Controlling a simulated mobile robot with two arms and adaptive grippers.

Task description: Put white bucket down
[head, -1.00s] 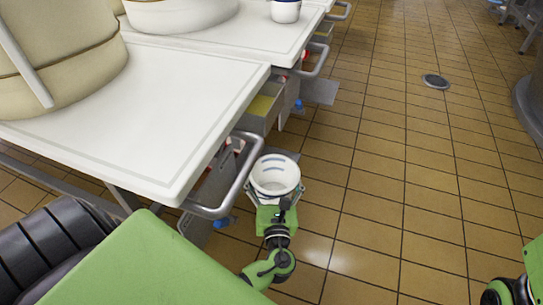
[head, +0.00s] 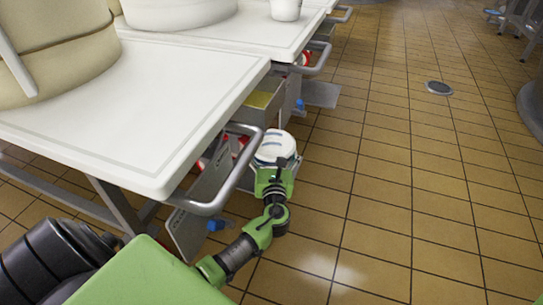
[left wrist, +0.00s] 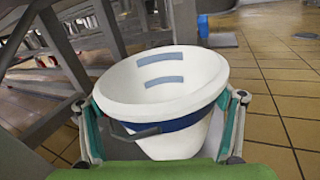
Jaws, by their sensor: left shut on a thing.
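The white bucket (left wrist: 160,85) has a blue band, a dark handle and grey-blue stripes inside. In the left wrist view it sits tilted between the two fingers of my left gripper (left wrist: 165,125), which is shut on it. In the head view the bucket (head: 275,147) is beside the metal rail at the table's edge, below the tabletop. My left gripper (head: 275,170) holds it from the near side and hides its lower part. I cannot tell whether it touches the floor. My right gripper is not in view.
The white-topped table (head: 150,110) fills the left, with a metal rail (head: 235,180) and an open drawer (head: 262,100). Another white bucket (head: 286,9) stands on the far table. The tiled floor (head: 400,190) to the right is clear around a drain (head: 438,88).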

